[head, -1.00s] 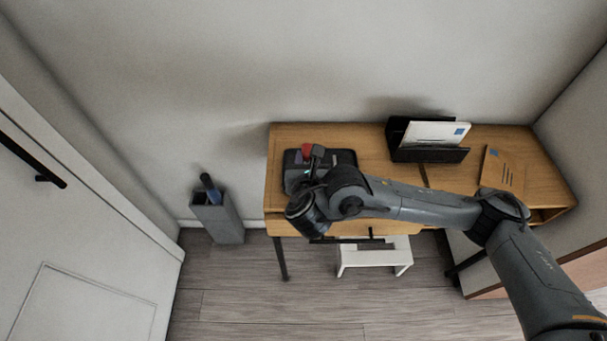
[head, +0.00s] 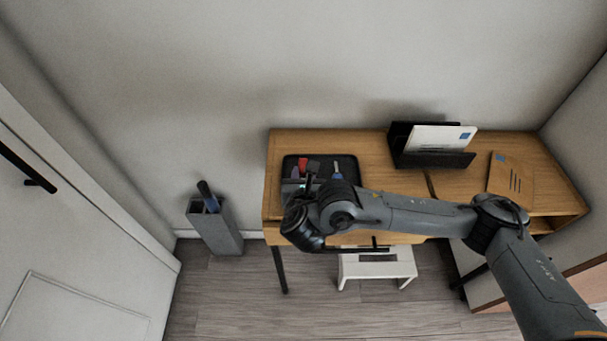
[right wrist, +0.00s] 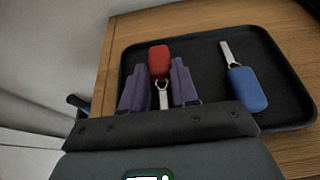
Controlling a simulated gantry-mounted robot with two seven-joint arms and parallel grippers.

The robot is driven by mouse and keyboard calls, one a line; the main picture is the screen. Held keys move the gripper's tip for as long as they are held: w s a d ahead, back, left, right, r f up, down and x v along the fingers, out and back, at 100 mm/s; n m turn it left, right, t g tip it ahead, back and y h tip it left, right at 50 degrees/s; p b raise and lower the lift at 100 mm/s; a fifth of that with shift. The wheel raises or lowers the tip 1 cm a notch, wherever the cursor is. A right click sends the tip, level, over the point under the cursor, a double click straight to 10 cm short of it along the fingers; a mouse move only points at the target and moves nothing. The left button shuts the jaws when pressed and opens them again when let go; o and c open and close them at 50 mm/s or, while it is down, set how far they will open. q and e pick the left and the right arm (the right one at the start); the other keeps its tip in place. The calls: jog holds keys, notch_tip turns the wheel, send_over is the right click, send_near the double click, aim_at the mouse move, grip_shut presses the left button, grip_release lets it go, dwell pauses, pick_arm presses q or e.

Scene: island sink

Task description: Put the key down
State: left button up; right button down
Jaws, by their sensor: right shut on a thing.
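A red-headed key (head: 303,161) is at the black tray (head: 350,161) on the wooden desk. My right gripper (head: 304,172) is over the tray's left part. In the right wrist view its two purple-grey fingers (right wrist: 160,88) are shut on the red key (right wrist: 159,62), whose red head points away from the gripper. I cannot tell whether the key touches the tray (right wrist: 205,45). A blue-headed key (right wrist: 247,88) lies on the tray to the right, apart from the gripper. My left gripper is not in view.
A white stool (head: 377,266) is below. A grey umbrella bin (head: 215,229) stands left. Tray space around the blue key is clear.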

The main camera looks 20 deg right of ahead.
jog(key=c, duration=0.9)
grip_release()
jog(key=shift+f, duration=0.1)
jog(key=shift+o, duration=0.2)
